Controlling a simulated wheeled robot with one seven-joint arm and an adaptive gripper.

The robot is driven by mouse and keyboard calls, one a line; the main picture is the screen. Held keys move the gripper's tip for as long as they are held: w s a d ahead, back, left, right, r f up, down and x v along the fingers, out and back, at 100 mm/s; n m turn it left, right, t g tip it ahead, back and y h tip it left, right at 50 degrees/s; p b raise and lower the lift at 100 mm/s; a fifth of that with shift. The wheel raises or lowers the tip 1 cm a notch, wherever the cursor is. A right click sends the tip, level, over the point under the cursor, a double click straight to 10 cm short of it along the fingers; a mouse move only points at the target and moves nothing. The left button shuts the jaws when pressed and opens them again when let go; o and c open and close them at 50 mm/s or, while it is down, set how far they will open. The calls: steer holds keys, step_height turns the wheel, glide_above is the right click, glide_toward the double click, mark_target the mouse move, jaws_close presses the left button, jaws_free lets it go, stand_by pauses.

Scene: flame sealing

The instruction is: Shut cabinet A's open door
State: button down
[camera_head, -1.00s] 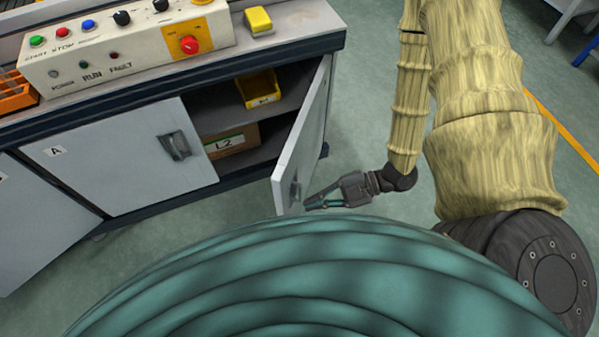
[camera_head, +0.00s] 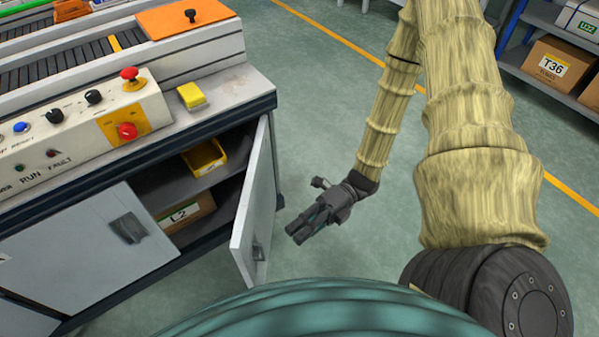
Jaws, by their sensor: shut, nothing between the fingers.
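Cabinet A's open door (camera_head: 257,210) is a light grey panel, swung out from the right end of the cabinet (camera_head: 175,241). A dark handle (camera_head: 258,249) shows low on its right-facing side. The other door (camera_head: 85,245), also with a dark handle, is shut. My gripper (camera_head: 297,236) is shut and empty. It is in the open space to the right of the open door, pointing down and left towards it, with a gap between them in the picture. The door's hinge edge is at the cabinet's right corner.
Inside the cabinet are a yellow bin (camera_head: 204,157) and a carton marked L2 (camera_head: 187,212). A control panel (camera_head: 75,130) and a yellow block (camera_head: 191,95) are on top. A shelf with cartons (camera_head: 557,68) stands at the far right. The floor right of the door is clear.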

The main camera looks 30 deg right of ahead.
steer(key=w+a, duration=0.1)
steer(key=a, duration=0.9)
steer(key=shift+w+b, duration=0.3)
steer(key=shift+b, duration=0.1)
